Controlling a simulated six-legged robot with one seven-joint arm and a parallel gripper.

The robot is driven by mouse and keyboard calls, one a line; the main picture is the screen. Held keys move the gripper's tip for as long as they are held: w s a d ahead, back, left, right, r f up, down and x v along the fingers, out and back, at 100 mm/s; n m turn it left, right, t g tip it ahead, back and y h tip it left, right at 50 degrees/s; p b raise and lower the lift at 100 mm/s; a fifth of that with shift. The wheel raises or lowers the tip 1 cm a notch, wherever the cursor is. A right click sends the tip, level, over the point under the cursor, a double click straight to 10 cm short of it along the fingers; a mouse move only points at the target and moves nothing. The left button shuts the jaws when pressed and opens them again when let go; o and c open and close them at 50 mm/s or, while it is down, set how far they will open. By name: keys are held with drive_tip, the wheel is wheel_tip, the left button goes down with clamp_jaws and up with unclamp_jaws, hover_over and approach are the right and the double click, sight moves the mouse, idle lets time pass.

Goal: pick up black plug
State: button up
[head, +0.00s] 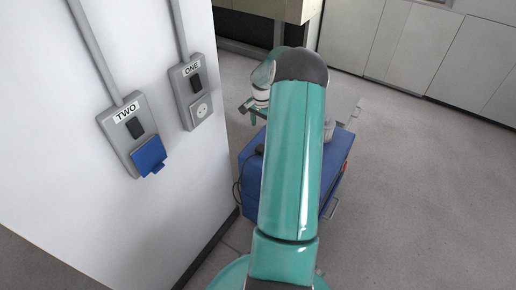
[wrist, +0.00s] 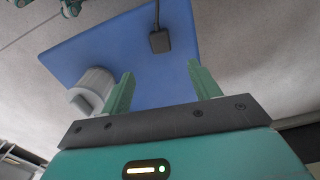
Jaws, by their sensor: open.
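The black plug (wrist: 160,42) lies on the blue top of a cart (wrist: 105,45), with its cord running up to the top edge of the wrist view. In the head view a small dark shape on the cart (head: 247,172), left of my arm, looks like the plug (head: 259,150). My gripper (wrist: 160,72) is open and empty. In the wrist view the plug shows beyond and between its two green fingers, apart from both. In the head view my arm hides much of the cart.
A white cylindrical object (wrist: 93,88) is on the cart beside the left finger. A white wall on the left carries socket ONE (head: 198,92) and socket TWO (head: 129,135), which has a blue flap. Open floor (head: 420,190) lies to the right, with grey cabinets (head: 410,45) behind.

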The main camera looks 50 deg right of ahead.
hover_over(261, 147)
drive_tip(key=f, duration=0.8)
drive_tip(key=shift+s, duration=0.2)
drive_tip(key=shift+w+f, duration=0.2)
drive_tip(key=shift+f, duration=2.5)
drive_tip(key=c, duration=1.1)
drive_tip(key=shift+c, duration=0.2)
